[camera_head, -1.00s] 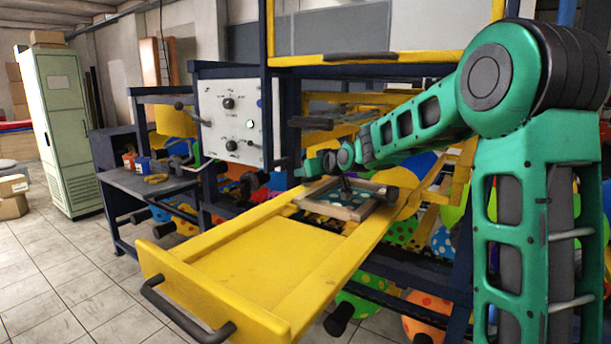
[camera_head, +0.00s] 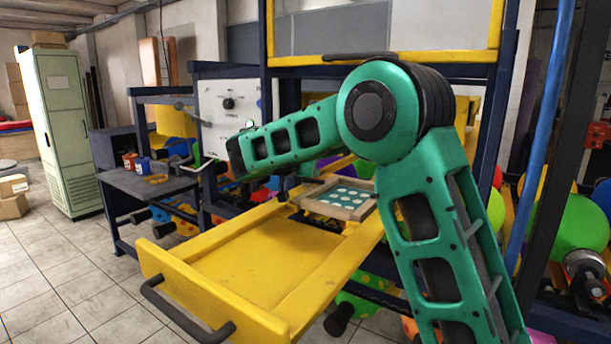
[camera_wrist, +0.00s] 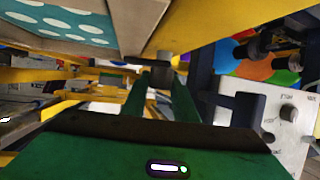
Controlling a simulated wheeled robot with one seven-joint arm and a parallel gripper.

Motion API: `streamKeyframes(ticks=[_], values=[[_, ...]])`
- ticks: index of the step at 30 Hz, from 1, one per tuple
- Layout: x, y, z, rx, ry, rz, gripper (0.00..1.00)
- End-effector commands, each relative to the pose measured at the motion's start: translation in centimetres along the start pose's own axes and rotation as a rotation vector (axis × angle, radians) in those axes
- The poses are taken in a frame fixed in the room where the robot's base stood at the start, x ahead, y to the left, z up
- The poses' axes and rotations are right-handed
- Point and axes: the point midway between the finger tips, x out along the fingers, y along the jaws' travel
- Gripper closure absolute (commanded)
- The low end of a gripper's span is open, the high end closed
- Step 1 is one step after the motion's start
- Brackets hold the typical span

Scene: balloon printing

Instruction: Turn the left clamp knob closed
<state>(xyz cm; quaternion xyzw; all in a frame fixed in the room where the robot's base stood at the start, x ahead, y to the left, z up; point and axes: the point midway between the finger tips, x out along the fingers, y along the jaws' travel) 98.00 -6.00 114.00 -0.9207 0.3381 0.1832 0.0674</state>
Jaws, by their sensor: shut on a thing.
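In the wrist view my gripper (camera_wrist: 160,88) has its two green fingers closed around a dark, blocky knob (camera_wrist: 161,75), which I take to be the left clamp knob. The knob sits close beside the wooden printing frame. The frame (camera_wrist: 95,47), with a teal sheet with white dots (camera_wrist: 65,22), fills the upper left there. In the head view the frame (camera_head: 312,207) rests on the yellow sliding tray (camera_head: 265,255), dotted sheet (camera_head: 343,196) facing up. How far the knob is turned cannot be told.
A white control panel (camera_wrist: 287,122) with knobs stands at the right of the wrist view. It is partly behind my forearm in the head view (camera_head: 225,108). A yellow bar (camera_wrist: 225,28) runs close to the frame. A side table (camera_head: 130,180) holds small cups.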

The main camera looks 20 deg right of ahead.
Motion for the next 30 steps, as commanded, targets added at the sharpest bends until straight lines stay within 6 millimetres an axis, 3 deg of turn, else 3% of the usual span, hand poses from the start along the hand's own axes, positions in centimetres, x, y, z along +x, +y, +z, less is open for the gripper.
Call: streamKeyframes(ticks=[1, 15, 30], values=[[-0.09, -0.67, 0.2, 0.016, 0.0, 0.033, 0.96], [-0.02, -0.5, 0.03, 0.126, 0.001, 0.299, 0.96], [-0.03, -0.5, -0.08, 0.157, 0.0, 0.374, 0.96]])
